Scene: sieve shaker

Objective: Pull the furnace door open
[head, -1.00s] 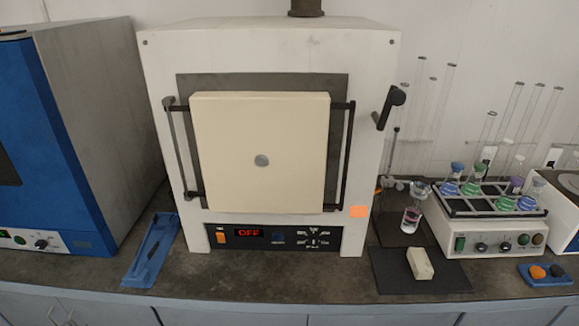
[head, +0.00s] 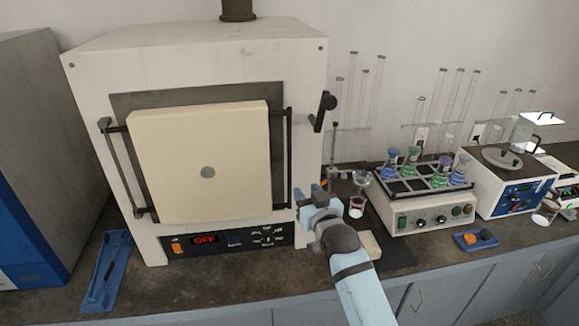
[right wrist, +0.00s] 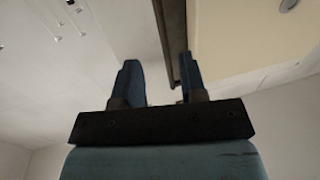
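The white furnace (head: 85,90) stands on the bench in the head view. Its thick cream door (head: 205,135) covers the front opening and appears closed. A dark vertical handle bar (head: 289,150) runs along the door's right side. My right gripper (head: 316,191) is near the bar's lower end, to its right. In the right wrist view, my right gripper (right wrist: 158,65) has its two blue fingers apart. The dark bar (right wrist: 170,35) shows close to the right-hand finger; I cannot tell whether they touch. My left gripper is not in view.
A black lever (head: 322,110) sticks out from the furnace's right side. A shaker with flasks (head: 430,205), a beaker (head: 356,207) and a pale block (head: 370,245) lie right of the furnace. A blue tray (head: 106,270) lies to its left.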

